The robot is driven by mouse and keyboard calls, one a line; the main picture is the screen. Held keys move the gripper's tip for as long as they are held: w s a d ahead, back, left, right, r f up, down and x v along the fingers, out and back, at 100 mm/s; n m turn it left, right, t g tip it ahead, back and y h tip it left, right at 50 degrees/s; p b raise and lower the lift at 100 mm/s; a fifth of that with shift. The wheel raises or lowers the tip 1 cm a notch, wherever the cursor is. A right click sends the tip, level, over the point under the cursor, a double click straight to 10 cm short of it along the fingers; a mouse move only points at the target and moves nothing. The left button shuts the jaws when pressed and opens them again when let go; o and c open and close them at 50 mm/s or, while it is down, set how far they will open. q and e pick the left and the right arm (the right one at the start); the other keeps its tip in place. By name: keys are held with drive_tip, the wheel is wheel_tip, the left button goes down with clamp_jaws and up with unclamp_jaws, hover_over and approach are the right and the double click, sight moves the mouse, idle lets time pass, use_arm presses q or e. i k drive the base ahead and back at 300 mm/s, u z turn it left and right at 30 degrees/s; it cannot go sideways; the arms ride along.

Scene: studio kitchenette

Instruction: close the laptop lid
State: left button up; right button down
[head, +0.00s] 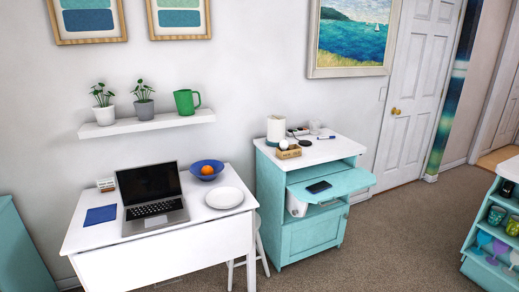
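An open laptop (152,199) stands on the white table (97,242) at the lower left. Its dark screen (148,183) is raised and leans back a little, facing the front. Its grey base with black keys (155,210) lies flat on the table. Neither of my grippers shows in the head view.
A blue bowl with an orange (207,170) and a white plate (225,197) are right of the laptop. A blue notebook (100,215) lies to its left. A shelf (148,124) hangs above. A teal cabinet (311,234) stands beside the table. Carpet (400,235) is clear at right.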

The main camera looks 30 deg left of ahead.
sight(139, 186)
drive_tip(key=u, duration=0.35)
drive_tip(key=i, duration=1.65)
drive_tip(key=u, duration=0.95)
